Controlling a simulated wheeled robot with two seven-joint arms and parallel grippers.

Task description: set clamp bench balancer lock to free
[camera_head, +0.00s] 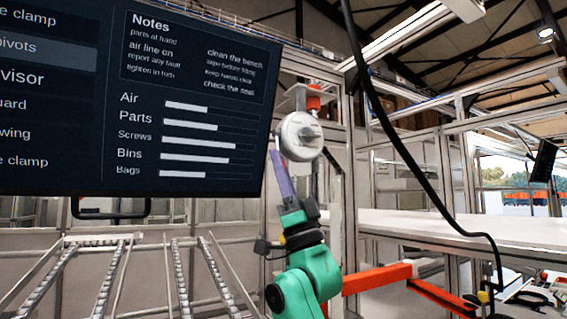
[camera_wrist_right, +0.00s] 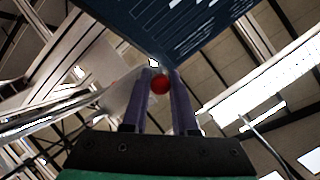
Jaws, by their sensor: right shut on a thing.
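The balancer (camera_head: 297,148) is a round, pale grey drum with a darker hub, hanging from the frame under a red fitting (camera_head: 313,98). My right gripper (camera_head: 277,157) reaches up from below, its purple fingers at the lower left edge of the drum. In the right wrist view the gripper (camera_wrist_right: 160,76) is shut on a small round red knob (camera_wrist_right: 160,84), which shows between its two fingers. I take this knob to be the lock's; its setting cannot be read. In the head view the knob is hidden. My left gripper is not in view.
A large dark screen (camera_head: 190,125) stands close left of the balancer. A black hose (camera_head: 385,120) hangs at the right. A white bench top (camera_head: 450,228) and red bars (camera_head: 375,279) lie to the lower right. Sloped roller rails (camera_head: 110,275) are at lower left.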

